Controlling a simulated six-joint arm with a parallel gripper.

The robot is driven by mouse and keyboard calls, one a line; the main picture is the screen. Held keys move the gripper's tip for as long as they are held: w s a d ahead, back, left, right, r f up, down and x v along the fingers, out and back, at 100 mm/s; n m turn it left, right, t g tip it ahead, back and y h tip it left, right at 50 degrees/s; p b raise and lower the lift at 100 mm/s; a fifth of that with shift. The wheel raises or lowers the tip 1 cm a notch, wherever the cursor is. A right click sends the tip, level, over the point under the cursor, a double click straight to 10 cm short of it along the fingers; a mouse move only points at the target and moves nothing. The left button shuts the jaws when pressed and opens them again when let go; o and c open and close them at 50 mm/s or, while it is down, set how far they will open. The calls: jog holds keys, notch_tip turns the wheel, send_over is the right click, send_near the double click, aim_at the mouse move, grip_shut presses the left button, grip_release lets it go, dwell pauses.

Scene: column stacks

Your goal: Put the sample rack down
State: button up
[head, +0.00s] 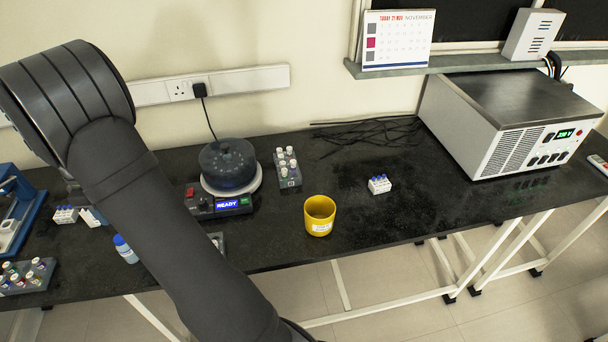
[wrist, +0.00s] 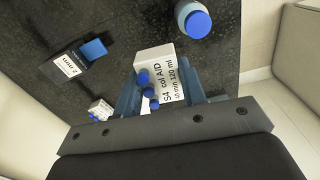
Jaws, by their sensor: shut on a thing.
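The sample rack is a small white block (wrist: 166,82) with a printed label reading "S4 col A/D" and blue caps. In the wrist view it sits between the two blue-grey fingers of my gripper (wrist: 162,92), which is shut on it. The black bench top (wrist: 125,25) shows behind it. I cannot tell whether the rack touches the bench.
A blue-capped bottle (head: 125,249) stands near the front edge, left of my arm. A yellow cup (head: 320,215), a grey vial rack (head: 287,170), a hotplate (head: 222,205) and another white blue-capped rack (head: 379,184) stand right of it. Bench right of that rack is clear.

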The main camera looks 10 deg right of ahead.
notch_tip(320, 180, up, 11)
jog(key=w+d+m, duration=0.4)
jog(key=w+d, duration=1)
jog(key=d, duration=0.4)
jog(key=w+d+m, duration=0.2)
jog(key=w+d, duration=0.1)
jog(key=d, duration=0.9)
jog(key=w+d+m, duration=0.2)
jog(key=w+d, duration=0.1)
jog(key=d, duration=0.9)
jog(key=s+d+m, duration=0.3)
jog(key=d, duration=1.2)
jog(key=s+d+m, duration=0.2)
jog(key=s+d, duration=0.1)
jog(key=d, duration=1.2)
jog(key=s+d+m, duration=0.2)
jog(key=s+d, duration=0.6)
jog(key=d, duration=0.3)
jog(key=s+d+m, duration=0.2)
jog(key=s+d, duration=0.5)
jog(key=d, duration=0.3)
send_over(408, 171)
notch_tip(408, 171, down, 18)
jog(key=shift+s+f, duration=0.1)
jog(key=shift+s, duration=0.05)
jog(key=shift+a+f, duration=0.1)
jog(key=shift+f, duration=1.85)
